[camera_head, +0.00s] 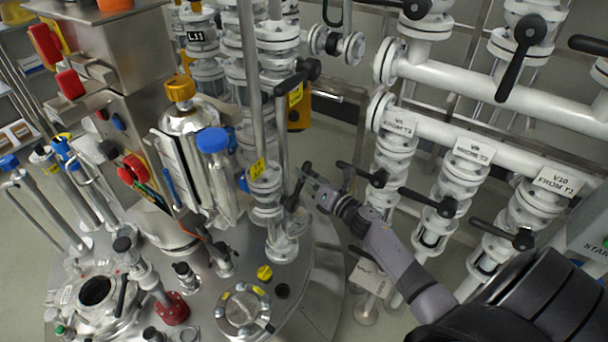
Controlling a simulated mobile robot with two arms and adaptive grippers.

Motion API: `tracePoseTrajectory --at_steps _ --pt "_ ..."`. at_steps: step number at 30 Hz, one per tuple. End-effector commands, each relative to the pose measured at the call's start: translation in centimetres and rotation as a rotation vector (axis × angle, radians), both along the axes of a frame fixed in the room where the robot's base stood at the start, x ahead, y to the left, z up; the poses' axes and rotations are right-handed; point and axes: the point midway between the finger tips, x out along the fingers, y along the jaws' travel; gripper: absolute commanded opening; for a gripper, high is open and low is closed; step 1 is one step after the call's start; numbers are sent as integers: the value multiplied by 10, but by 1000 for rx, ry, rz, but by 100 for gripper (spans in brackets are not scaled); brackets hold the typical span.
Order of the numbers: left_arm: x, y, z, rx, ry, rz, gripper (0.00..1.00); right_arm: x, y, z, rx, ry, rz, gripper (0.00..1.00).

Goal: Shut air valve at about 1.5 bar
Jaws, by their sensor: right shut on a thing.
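My right gripper (305,179) reaches in from the lower right over the edge of the steel reactor lid. It is shut on a black valve lever (293,197), which is small and partly hidden at the fingertips. The lever belongs to a white flanged valve (268,192) on a vertical pipe with a yellow tag (257,168); I take this as the air valve, but the tag cannot be read. No pressure gauge reading can be made out. My left gripper is not in view.
Another black lever (298,77) sits above the gripper. Lid fittings (243,309) lie below.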

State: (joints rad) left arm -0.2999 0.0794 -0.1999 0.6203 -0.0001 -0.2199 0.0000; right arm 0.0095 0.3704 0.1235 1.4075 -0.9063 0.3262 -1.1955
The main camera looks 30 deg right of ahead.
Motion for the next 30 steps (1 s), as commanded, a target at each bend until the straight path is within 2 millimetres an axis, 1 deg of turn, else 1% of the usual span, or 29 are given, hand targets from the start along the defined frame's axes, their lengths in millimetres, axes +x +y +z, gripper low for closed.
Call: tracePoseTrajectory --at_steps 5,11,22,30 --pt "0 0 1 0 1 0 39 1 -2 -2 24 11 0 0" --pt "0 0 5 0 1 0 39 3 -9 -7 111 49 -1 0" --pt "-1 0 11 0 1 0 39 9 -24 -32 404 172 -4 0" --pt "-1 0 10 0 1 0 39 11 -30 -53 610 258 -6 0"
